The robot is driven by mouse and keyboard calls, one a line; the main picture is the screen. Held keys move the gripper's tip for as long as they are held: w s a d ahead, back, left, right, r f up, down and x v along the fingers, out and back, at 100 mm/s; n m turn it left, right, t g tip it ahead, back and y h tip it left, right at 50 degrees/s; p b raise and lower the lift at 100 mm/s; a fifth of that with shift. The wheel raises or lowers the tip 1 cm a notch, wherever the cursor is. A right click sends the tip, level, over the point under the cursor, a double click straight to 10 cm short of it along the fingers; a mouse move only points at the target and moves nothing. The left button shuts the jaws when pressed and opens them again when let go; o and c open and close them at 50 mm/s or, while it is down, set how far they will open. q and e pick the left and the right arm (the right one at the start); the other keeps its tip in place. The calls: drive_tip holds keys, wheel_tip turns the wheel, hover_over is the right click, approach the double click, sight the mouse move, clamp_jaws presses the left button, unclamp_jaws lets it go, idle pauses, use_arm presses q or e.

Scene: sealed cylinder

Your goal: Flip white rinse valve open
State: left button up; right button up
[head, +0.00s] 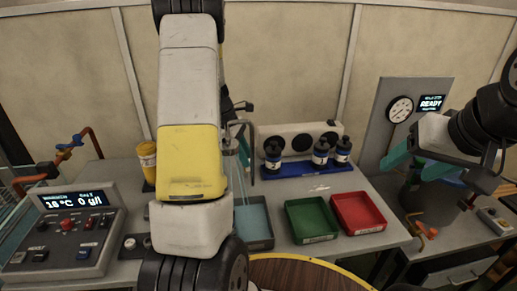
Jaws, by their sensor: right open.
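I cannot clearly pick out a white rinse valve. A grey curved spout (252,150) stands over a basin of bluish water (252,222), partly behind my left arm. A small flat white item (319,188) lies on the bench in front of the blue rack; I cannot tell what it is. My left arm fills the middle left, and its gripper is mostly hidden behind the forearm; a bit of teal (229,139) by the spout may be a finger. My right gripper (412,168) is open with teal fingers, in front of the gauge panel, holding nothing I can see.
A green tray (311,220) and a red tray (358,212) sit right of the basin. Black bottles stand in a blue rack (300,170). A control box (65,228), a yellow container (147,160) and blue and orange valves (70,146) are left. An orange-handled valve (427,232) is lower right.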

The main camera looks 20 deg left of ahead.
use_arm(q)
drive_tip(key=o, duration=0.3)
drive_tip(key=v, duration=0.7)
drive_tip(key=shift+a+r, duration=0.15)
drive_tip(key=shift+r, duration=0.25)
